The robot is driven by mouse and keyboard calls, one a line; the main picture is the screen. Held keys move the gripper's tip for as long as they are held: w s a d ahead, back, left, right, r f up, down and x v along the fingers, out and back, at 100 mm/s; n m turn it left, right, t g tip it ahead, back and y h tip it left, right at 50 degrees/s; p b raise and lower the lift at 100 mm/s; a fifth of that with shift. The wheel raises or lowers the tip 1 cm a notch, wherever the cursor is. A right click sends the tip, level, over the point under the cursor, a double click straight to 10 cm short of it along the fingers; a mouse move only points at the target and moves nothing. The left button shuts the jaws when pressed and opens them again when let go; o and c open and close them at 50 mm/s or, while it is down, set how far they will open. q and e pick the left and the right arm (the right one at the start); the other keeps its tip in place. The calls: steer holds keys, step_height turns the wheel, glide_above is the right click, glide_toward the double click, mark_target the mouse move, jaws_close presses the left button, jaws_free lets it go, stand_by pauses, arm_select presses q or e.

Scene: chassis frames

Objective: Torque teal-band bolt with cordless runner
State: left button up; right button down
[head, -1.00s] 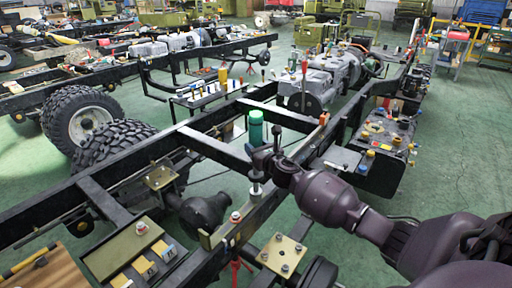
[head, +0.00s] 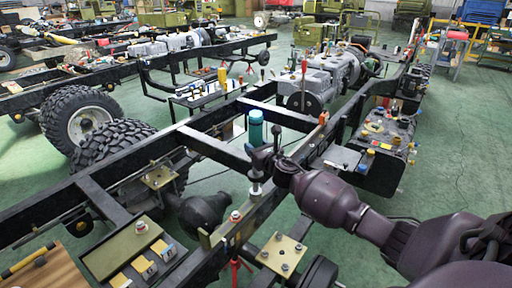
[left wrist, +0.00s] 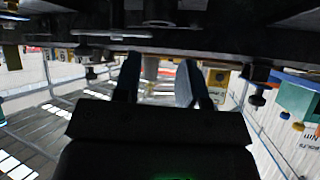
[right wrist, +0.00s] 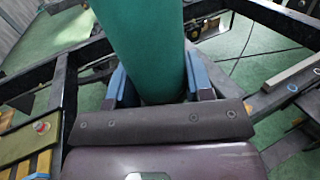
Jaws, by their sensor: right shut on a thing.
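The cordless runner (head: 256,130) has a teal-green cylindrical body above a dark lower section. It stands upright over the near chassis rail (head: 275,200). My right gripper (head: 268,160) is shut on the runner. The runner's body also fills the space between the blue-grey fingers in the right wrist view (right wrist: 150,50). The runner's lower end is close to the rail; I cannot tell whether it sits on a bolt, and no teal band shows clearly. My left gripper (left wrist: 160,85) shows only in the left wrist view, with its two fingers apart and nothing clearly held between them.
A red-topped bolt (head: 236,216) stands on the rail nearby. A plate with several bolts (head: 284,250) lies beside it. A green tray with tagged compartments (head: 125,250) is at lower left. A crossmember (head: 215,148) runs behind the runner. A tool-covered bench (head: 385,135) stands at right.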

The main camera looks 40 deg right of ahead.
mark_target(259, 141)
steer(key=shift+f, duration=0.4)
stand_by(0.5)
stand_by(1.0)
steer(key=shift+r+p, duration=0.15)
steer(key=shift+p, duration=0.15)
steer(key=shift+w+r+p, duration=0.1)
steer(key=shift+r+p, duration=0.75)
steer(key=shift+r, duration=0.8)
steer(key=shift+r+p, duration=0.2)
steer(key=shift+p, duration=0.25)
